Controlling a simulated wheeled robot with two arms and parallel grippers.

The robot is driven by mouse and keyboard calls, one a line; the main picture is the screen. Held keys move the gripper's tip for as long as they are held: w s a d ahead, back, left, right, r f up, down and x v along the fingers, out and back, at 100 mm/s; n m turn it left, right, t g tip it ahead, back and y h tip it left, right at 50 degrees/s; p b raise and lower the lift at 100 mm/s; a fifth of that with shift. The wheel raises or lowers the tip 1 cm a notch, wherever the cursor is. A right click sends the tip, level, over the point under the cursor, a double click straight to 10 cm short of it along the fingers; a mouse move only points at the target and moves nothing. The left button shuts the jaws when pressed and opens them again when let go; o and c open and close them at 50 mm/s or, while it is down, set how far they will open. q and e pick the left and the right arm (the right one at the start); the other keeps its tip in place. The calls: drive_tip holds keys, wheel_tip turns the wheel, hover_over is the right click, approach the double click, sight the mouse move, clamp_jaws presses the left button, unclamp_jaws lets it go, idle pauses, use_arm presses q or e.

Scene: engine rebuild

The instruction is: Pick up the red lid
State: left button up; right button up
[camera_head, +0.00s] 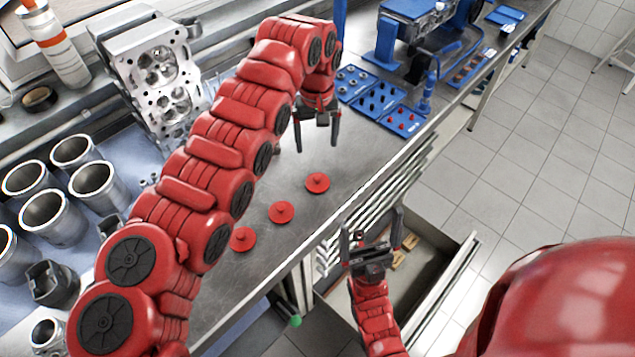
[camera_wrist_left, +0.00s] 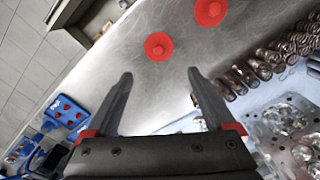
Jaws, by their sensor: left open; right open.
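Three round red lids with small knobs lie in a row on the metal bench: a far lid (camera_head: 317,183), a middle lid (camera_head: 281,212) and a near lid (camera_head: 242,239), partly beside my left arm. My left gripper (camera_head: 316,147) is open and empty, above the bench just beyond the far lid, fingers pointing down. In the left wrist view, one red lid (camera_wrist_left: 158,47) lies just ahead of the open fingertips (camera_wrist_left: 160,74), apart from them, and another lid (camera_wrist_left: 210,12) is at the top. My right gripper (camera_head: 371,222) is open and empty, over the open drawer.
An engine cylinder head (camera_head: 155,75) and several metal cylinder sleeves (camera_head: 94,186) stand on the left. Blue trays (camera_head: 378,99) with small parts sit at the bench's far end. An open drawer (camera_head: 432,292) juts out on the right. Bench surface around the lids is clear.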

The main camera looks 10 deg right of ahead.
use_arm(q)
drive_tip(key=p, duration=0.3)
hover_over(318, 177)
drive_tip(key=f, duration=0.8)
drive_tip(key=shift+s+a+f, duration=0.15)
drive_tip(key=shift+s+f, duration=0.05)
drive_tip(key=shift+f, duration=0.2)
drive_tip(key=shift+f+p, duration=0.3)
drive_tip(key=shift+f, duration=0.4)
wheel_tip(318, 177, down, 3)
drive_tip(key=shift+r, duration=0.15)
wheel_tip(318, 177, down, 2)
drive_tip(key=shift+w+f+b, duration=0.1)
drive_tip(key=shift+w+b, duration=0.05)
drive_tip(key=shift+b, duration=0.8)
drive_tip(key=shift+c, duration=0.4)
drive_tip(key=c, duration=0.9)
drive_tip(key=shift+o, duration=0.2)
